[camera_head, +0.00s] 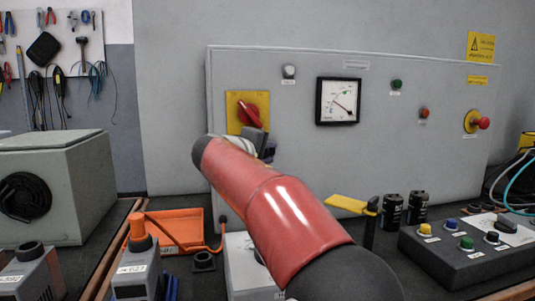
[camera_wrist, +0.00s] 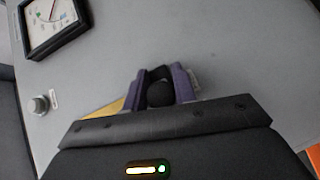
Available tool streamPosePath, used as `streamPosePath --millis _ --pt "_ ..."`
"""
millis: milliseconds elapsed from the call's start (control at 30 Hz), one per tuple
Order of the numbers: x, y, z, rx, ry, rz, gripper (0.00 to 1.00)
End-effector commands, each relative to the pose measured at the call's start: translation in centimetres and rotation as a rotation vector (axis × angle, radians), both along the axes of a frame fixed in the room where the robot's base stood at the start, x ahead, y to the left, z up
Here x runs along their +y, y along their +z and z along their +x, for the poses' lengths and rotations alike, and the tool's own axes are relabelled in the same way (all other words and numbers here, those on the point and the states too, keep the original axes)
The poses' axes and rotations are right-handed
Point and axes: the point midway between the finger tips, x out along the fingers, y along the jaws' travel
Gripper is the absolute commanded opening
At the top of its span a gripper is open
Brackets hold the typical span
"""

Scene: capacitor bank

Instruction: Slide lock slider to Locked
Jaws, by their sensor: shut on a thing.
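The red rotary handle (camera_head: 250,113) sits on a yellow plate (camera_head: 233,124) at the left of the grey cabinet front. My gripper (camera_head: 266,148) is at the plate's lower right, partly hidden by my red arm. In the wrist view my gripper (camera_wrist: 160,88) is shut on a small black knob (camera_wrist: 160,94), which sits between its purple-grey fingers. The knob appears to be the lock slider. Its track and any Locked marking are hidden. A strip of the yellow plate (camera_wrist: 103,112) shows beside the fingers.
The grey cabinet (camera_head: 300,150) carries a gauge (camera_head: 338,101), lamps and a red emergency button (camera_head: 483,123). On the bench are an orange tray (camera_head: 170,221), two black cylinders (camera_head: 391,210) and a dark control box (camera_head: 465,250). A yellow-handled object (camera_head: 352,205) stands right of my arm.

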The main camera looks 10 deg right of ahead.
Motion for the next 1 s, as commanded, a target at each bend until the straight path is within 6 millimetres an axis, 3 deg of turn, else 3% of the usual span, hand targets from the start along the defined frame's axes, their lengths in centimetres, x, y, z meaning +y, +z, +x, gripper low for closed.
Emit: streamPosePath --millis 267,533,567,700,1000 --pt "3.4 -0.4 0.1 0.008 0.002 0.004 0.0" --pt "3.7 -0.5 0.1 0.01 0.003 0.004 0.0" --pt "3.7 -0.5 0.1 0.01 0.004 0.005 0.29" --pt "3.6 -0.4 0.1 0.008 0.003 0.004 0.46" --pt "3.6 -0.2 -0.1 0.005 0.001 0.002 0.46"
